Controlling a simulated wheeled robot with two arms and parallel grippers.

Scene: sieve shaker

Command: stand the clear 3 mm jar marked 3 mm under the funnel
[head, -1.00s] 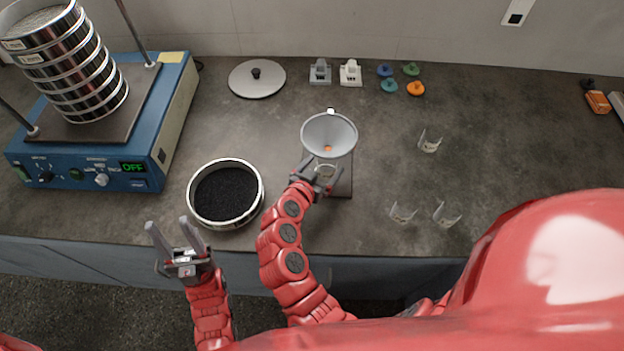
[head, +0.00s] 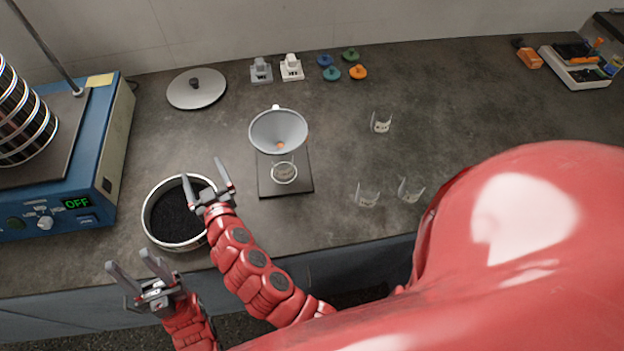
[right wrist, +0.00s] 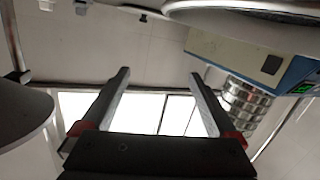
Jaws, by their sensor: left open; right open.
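A clear jar (head: 285,174) stands upright on the dark base plate (head: 300,187) of the funnel stand, below the grey funnel (head: 278,128). Its marking is too small to read, and I cannot tell whether it is exactly centred under the orange spout. My left gripper (head: 128,260) is open and empty near the bench's front edge.
Three other clear jars stand to the right: one further back (head: 381,123), two nearer the front (head: 367,196) (head: 410,191). The sieve pan (head: 150,222) and blue shaker (head: 105,170) are at left. A round lid (head: 197,92) and several coloured caps lie at the back.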

